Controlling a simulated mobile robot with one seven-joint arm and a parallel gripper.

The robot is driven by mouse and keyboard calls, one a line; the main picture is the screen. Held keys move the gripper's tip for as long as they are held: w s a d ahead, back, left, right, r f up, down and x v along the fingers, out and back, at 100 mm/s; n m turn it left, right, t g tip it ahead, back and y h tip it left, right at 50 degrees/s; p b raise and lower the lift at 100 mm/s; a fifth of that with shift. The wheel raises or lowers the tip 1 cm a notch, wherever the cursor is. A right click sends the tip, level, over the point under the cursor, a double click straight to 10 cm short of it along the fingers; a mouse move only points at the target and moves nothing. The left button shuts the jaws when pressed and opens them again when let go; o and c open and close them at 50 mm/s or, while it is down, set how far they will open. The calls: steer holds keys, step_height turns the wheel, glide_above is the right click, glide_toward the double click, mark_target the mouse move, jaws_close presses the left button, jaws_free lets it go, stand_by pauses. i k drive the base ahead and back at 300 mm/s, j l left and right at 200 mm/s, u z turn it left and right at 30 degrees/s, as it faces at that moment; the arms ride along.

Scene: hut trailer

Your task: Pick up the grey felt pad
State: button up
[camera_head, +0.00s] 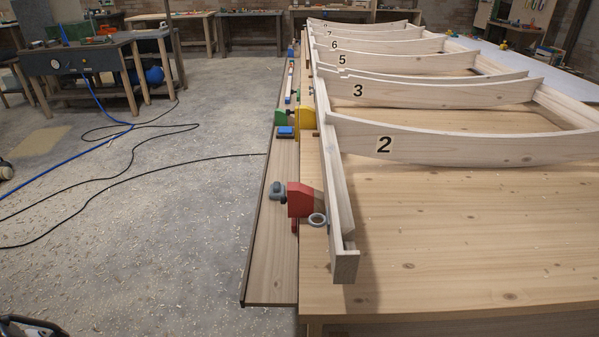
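I cannot make out a grey felt pad for certain in the head view. A small grey ring (317,219) lies at the left edge of the wooden table (430,285), beside a red clamp block (301,200). A blue-grey knob-like part (278,191) sits just left of the red block; neither it nor the ring is clearly a felt pad. My gripper is not seen. A dark object cut off at the bottom left corner is too partial to name.
Numbered curved ribs (440,145) and a long side rail (335,190) stand on the table. A lower plank ledge (270,265) runs along its left side. Cables (150,130) cross the shaving-strewn floor, otherwise open at left. A grey workbench (90,55) stands back left.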

mark_target(276, 189)
steer(key=i+j+z, duration=0.1)
steer(key=j, duration=0.4)
steer(key=i+j+z, duration=0.15)
steer(key=j, duration=0.4)
steer(key=j+z, duration=0.1)
steer(key=j, duration=0.45)
steer(key=i+j+z, duration=0.15)
steer(key=j, duration=0.15)
steer(key=i+j+z, duration=0.15)
steer(key=j, duration=0.15)
steer(key=j+z, duration=0.15)
steer(key=j, duration=0.2)
steer(key=i+j+z, duration=0.3)
steer(key=j, duration=0.3)
steer(key=i+j+z, duration=0.3)
steer(key=i+j, duration=0.45)
